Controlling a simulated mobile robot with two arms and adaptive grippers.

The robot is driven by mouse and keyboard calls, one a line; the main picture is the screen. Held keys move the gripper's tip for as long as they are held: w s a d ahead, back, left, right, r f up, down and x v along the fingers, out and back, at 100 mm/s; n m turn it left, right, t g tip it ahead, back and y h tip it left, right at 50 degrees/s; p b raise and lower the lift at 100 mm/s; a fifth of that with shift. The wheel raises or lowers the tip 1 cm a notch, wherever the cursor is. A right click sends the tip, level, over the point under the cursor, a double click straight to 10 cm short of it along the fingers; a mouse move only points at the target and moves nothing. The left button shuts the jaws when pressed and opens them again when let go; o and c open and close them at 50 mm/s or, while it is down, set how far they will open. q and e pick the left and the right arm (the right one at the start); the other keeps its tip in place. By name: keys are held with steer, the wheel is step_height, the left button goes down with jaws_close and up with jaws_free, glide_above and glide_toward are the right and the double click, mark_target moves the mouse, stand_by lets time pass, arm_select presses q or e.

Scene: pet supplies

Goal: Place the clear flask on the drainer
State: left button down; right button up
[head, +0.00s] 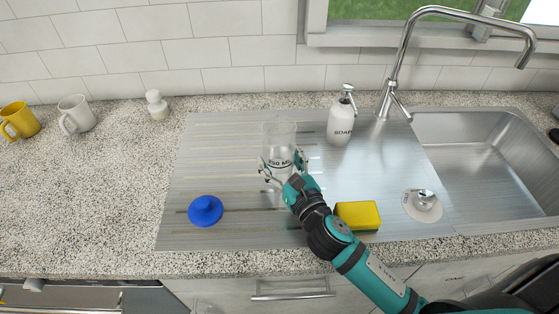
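The clear flask (280,133), a see-through vessel marked "250 ML", is upright over the ribbed steel drainer (215,160), left of the soap bottle. My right gripper (282,165) reaches in from the lower right, with one finger on each side of the flask's lower part. Whether the fingers press on the glass or stand slightly apart from it is unclear. The flask's base is partly hidden by the gripper, and I cannot tell whether it touches the drainer. My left gripper is not in view.
A blue round stopper (206,210) lies on the drainer's front left. A yellow sponge (358,215) is beside my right arm. A soap bottle (341,122) and tap (397,65) stand behind. The sink (485,150) is at right; mugs (76,115) stand at left.

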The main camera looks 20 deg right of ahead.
steer(key=shift+r, duration=0.1)
steer(key=o, duration=1.3)
steer(key=s+b, duration=0.1)
steer(key=s, duration=0.2)
steer(key=s+d+b, duration=0.1)
steer(key=s, duration=0.7)
steer(key=shift+s+d+b, duration=0.1)
steer(key=shift+d+b, duration=0.1)
steer(key=shift+b, duration=0.2)
steer(key=shift+s, duration=0.4)
